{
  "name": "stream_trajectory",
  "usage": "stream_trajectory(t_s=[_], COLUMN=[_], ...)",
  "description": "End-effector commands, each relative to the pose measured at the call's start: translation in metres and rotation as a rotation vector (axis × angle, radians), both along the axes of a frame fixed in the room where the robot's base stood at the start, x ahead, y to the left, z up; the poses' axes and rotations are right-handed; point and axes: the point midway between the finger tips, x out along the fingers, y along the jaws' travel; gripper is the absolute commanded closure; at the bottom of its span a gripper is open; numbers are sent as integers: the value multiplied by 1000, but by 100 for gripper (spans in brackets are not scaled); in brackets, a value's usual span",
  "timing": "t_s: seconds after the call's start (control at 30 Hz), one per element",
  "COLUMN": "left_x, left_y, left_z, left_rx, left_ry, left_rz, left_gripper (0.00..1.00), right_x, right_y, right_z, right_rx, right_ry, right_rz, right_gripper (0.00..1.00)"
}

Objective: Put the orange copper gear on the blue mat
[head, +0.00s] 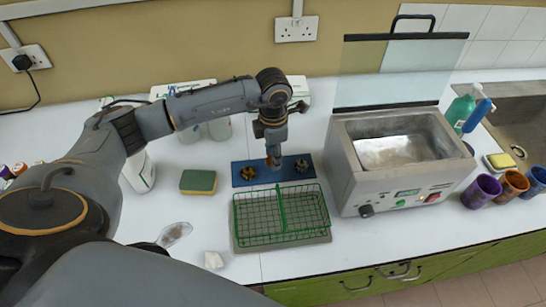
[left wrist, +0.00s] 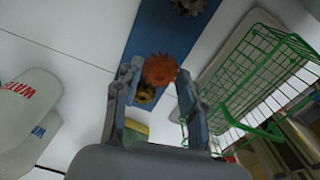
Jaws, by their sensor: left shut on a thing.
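The orange copper gear (left wrist: 160,69) is between the two fingers of my left gripper (left wrist: 158,74) in the left wrist view. My left gripper (head: 273,158) is shut on it, over the middle of the blue mat (head: 273,182) in the head view. I cannot tell whether the gear touches the mat. A brass-coloured gear (left wrist: 146,93) lies on the mat, partly hidden by the held gear and a finger. A grey gear (left wrist: 188,5) lies at the mat's other end; it also shows in the head view (head: 301,165). My right gripper is out of view.
A green wire basket (head: 282,216) stands just in front of the mat. A metal bath (head: 400,160) with a raised clear lid is on the right. A green-yellow sponge (head: 198,182) lies to the left. White bottles (left wrist: 30,95) show in the left wrist view.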

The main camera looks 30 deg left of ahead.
Motion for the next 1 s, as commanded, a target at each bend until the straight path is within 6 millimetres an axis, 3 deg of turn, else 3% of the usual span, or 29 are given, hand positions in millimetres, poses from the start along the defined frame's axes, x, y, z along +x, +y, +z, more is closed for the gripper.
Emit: stream_trajectory(t_s=[0.33, 0.73, 0.77, 0.8, 0.87, 1.0], left_x=[6, 6, 6, 6, 6, 6], left_y=[4, 4, 4, 4, 4, 4], left_z=[-34, -43, -43, -42, -42, -42], left_rx=[1, 1, 1, 1, 1, 1], left_ry=[2, -1, -1, -1, -1, -1], left_rz=[0, 0, 0, 0, 0, 1], left_gripper=[97, 97, 58, 49, 37, 37], right_x=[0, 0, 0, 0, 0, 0], right_y=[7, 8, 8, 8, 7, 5], right_z=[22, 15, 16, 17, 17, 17], right_rx=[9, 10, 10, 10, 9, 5], right_ry=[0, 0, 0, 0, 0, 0], right_rz=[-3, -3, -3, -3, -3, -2], right_gripper=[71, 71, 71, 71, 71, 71])
